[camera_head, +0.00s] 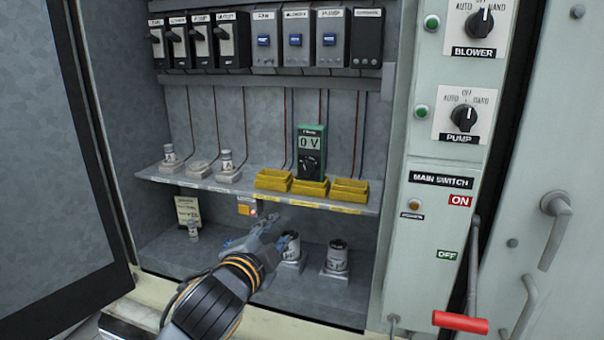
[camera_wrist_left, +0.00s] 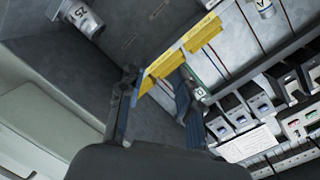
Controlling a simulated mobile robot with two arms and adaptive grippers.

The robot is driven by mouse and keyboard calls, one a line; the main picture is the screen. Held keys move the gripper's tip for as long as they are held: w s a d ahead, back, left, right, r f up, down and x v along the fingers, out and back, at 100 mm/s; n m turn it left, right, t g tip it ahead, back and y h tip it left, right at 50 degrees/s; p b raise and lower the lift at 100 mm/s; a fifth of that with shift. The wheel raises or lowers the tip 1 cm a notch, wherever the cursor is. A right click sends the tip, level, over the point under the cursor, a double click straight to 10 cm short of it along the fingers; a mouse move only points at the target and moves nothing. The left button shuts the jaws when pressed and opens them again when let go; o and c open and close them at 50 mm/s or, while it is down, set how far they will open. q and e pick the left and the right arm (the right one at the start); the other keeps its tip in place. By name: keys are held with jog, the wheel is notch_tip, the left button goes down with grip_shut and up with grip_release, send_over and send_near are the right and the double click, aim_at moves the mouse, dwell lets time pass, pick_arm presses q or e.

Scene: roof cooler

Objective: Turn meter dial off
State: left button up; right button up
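The green meter (camera_head: 311,150) stands upright on the cabinet shelf, behind a yellow holder. Its screen reads 0 V, and its dark round dial (camera_head: 310,166) sits below the screen. The dial's exact pointer setting is too small to read. In the left wrist view, a small part of the meter (camera_wrist_left: 201,93) shows just beyond the right finger. My left gripper (camera_head: 272,228) is below the shelf, lower and to the left of the meter, apart from it. In the left wrist view its two fingers (camera_wrist_left: 156,85) are spread with nothing between them. My right gripper is not seen.
Yellow holders (camera_head: 273,180) line the shelf edge (camera_head: 228,188). Fuses (camera_head: 227,162) stand on the shelf's left; cylinders (camera_head: 337,256) stand on the cabinet floor. Breakers (camera_head: 296,40) run above. An open door (camera_head: 50,150) bounds the left; a red-handled lever (camera_head: 461,322) hangs at right.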

aim_at(307, 170)
pick_arm(q)
notch_tip(307, 170, up, 8)
jog(key=s+d+m+t, duration=0.1)
jog(key=s+d+m, duration=0.1)
jog(key=shift+h, duration=0.5)
jog(key=p+x, duration=0.1)
jog(key=x, duration=0.3)
jog(key=p+x, duration=0.1)
jog(key=x, duration=0.4)
jog(key=p+x, duration=0.1)
jog(key=x, duration=0.3)
jog(key=shift+w+a, duration=0.2)
jog(key=shift+w, duration=0.15)
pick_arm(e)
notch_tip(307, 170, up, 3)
pick_arm(q)
grip_shut()
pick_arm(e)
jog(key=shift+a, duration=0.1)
